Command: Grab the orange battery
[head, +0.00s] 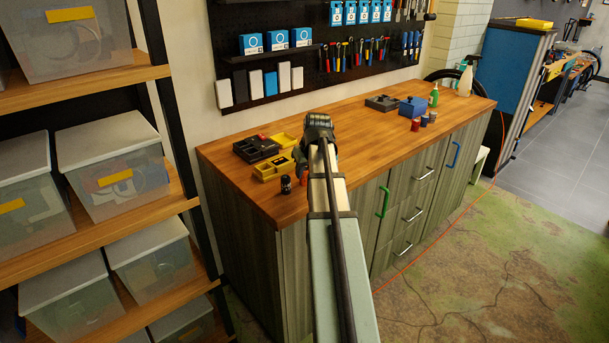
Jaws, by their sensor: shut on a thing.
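The fingers are small, dark and partly hidden by my arm. I cannot tell whether the battery still touches the worktop.
A small black cylinder (286,185) stands left of the battery. Behind are a yellow tray (268,173), a black tray (256,151) and another yellow tray (284,140). Further right are a blue box (412,107) and small cans (415,125). The worktop (375,146) between is clear.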

